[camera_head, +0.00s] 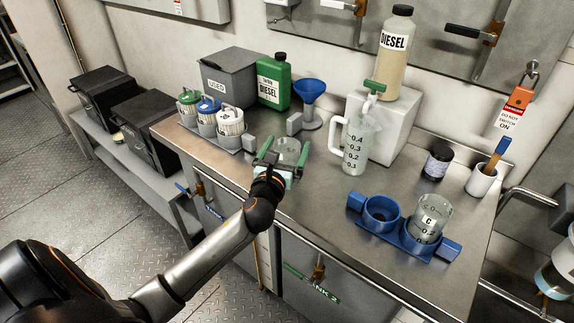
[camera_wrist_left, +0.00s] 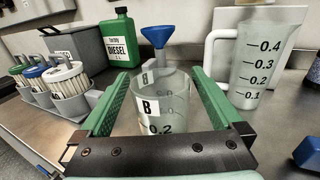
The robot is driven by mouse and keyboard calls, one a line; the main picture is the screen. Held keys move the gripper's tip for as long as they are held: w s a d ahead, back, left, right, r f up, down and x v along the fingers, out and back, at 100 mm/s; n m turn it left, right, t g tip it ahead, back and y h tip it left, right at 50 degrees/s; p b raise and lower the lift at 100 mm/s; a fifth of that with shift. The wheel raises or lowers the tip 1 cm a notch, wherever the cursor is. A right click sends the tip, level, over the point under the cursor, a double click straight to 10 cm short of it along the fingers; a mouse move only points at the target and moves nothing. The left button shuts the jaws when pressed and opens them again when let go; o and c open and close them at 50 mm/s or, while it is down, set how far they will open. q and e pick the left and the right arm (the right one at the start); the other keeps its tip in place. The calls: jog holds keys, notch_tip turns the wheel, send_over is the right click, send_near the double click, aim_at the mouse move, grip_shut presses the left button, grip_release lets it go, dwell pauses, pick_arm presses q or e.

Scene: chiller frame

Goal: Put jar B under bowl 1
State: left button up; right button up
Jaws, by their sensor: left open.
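Jar B (camera_head: 288,150) is a clear beaker with a "B" label on the steel bench; it also shows in the left wrist view (camera_wrist_left: 163,105). My left gripper (camera_head: 284,146) has its green fingers on either side of the jar, with gaps visible on both sides in the left wrist view (camera_wrist_left: 158,76). It is open and not clamped on the jar. No label reading bowl 1 is legible. A clear bowl with a blue ring (camera_head: 553,281) is partly cut off at the right edge; I cannot tell its number. My right gripper is not in view.
Caged filters (camera_head: 209,117) stand left. A blue two-ring holder (camera_head: 382,213) carries jar C (camera_head: 431,217) and has an empty left ring. A metal rail (camera_head: 520,205) runs at right.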

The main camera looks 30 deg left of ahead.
pick_arm(q)
jog(key=shift+c, duration=0.2)
grip_shut()
dwell(0.6)
